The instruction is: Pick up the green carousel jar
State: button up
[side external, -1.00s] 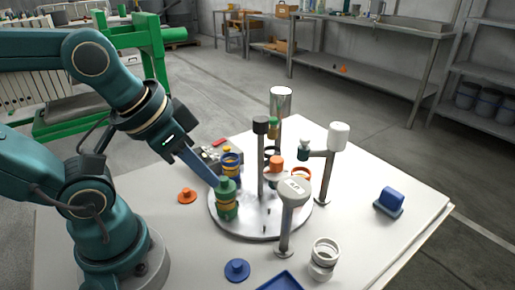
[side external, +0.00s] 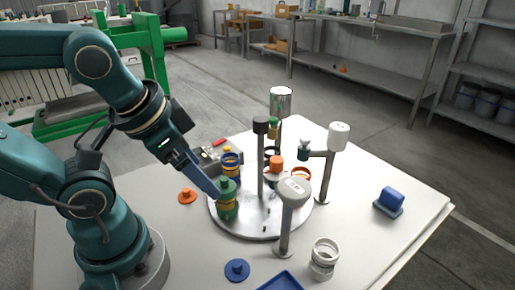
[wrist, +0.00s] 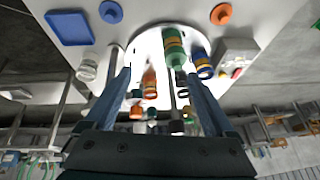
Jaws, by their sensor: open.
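The green jar (side external: 228,203), with a yellow band, stands upright near the left edge of the round metal carousel (side external: 262,229). In the wrist view the green jar (wrist: 174,47) appears just beyond the fingertips, closer to the right finger than the left. My gripper (side external: 218,191) is open and empty, reaching down from the upper left to beside the jar. In the wrist view my gripper (wrist: 157,76) shows two blue fingers spread apart. From the side, whether a finger touches the jar cannot be told.
A blue jar (side external: 231,163) stands behind the green one on the carousel. A dark-topped post (side external: 261,170) rises mid-carousel. White-topped (side external: 338,140) and grey-headed (side external: 292,205) posts stand at its right and front. An orange lid (side external: 187,196) and a blue lid (side external: 237,270) lie on the table.

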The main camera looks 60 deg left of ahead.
aim_at(225, 203)
jog(key=w+a+f+m+y, duration=0.1)
jog(key=f+m+y, duration=0.1)
jog(key=m, duration=0.3)
jog(key=w+a+f+m+g+y, duration=0.1)
jog(key=w+a+f+m+y, duration=0.1)
jog(key=m, duration=0.4)
jog(key=w+a+f+m+y, duration=0.2)
jog(key=f+m+y, duration=0.2)
jog(key=m+y, duration=0.2)
jog(key=shift+w+a+f+g, duration=0.1)
jog(key=shift+a+g, duration=0.1)
jog(key=shift+g, duration=0.1)
jog(key=f+m+t, duration=0.1)
jog(key=d+f+m, duration=0.1)
jog(key=m, duration=0.1)
jog(key=d+f+m+t, duration=0.1)
jog(key=m, duration=0.1)
jog(key=shift+w+d+f+t+y, duration=0.2)
jog(key=shift+w+f+t+y, duration=0.1)
jog(key=shift+w+y, duration=0.1)
jog(key=shift+s+d+f+m+t, duration=0.2)
jog(key=shift+s+f+m+t, duration=0.1)
jog(key=shift+m, duration=0.4)
jog(key=shift+x, duration=2.5)
grip_shut()
jog(key=shift+r, duration=0.1)
